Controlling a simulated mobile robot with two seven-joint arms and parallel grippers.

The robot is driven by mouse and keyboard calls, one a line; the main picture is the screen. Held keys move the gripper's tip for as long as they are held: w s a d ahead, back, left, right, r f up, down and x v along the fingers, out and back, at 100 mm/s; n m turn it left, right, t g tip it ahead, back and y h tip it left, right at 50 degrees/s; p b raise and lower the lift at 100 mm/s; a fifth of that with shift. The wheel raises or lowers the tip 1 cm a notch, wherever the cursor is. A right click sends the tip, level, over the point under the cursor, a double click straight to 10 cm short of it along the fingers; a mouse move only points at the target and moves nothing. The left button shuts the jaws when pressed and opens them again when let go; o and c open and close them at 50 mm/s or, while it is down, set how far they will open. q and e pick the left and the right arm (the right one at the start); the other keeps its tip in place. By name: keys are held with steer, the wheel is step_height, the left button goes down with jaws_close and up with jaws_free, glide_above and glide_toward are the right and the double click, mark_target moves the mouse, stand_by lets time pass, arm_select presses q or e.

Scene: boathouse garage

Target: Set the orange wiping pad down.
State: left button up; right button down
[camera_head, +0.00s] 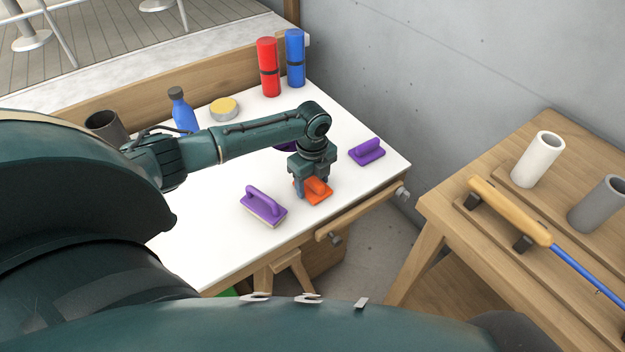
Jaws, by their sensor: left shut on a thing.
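The orange wiping pad (319,192) is at the front right part of the white tabletop (222,246). My left gripper (312,190) points down over it and is shut on it, partly hiding it. The pad is at or just above the table surface; I cannot tell whether it touches. My right gripper does not show.
A purple pad (263,207) lies left of the orange one, another purple pad (367,151) to its right. A blue bottle (183,112), a yellow-topped tin (224,109), a red cylinder (268,67) and a blue cylinder (295,58) stand farther back. A wooden bench (447,217) is at right.

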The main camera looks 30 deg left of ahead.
arm_select(q)
steer(key=o, duration=1)
step_height(320, 180, up, 13)
steer(key=shift+r, duration=0.1)
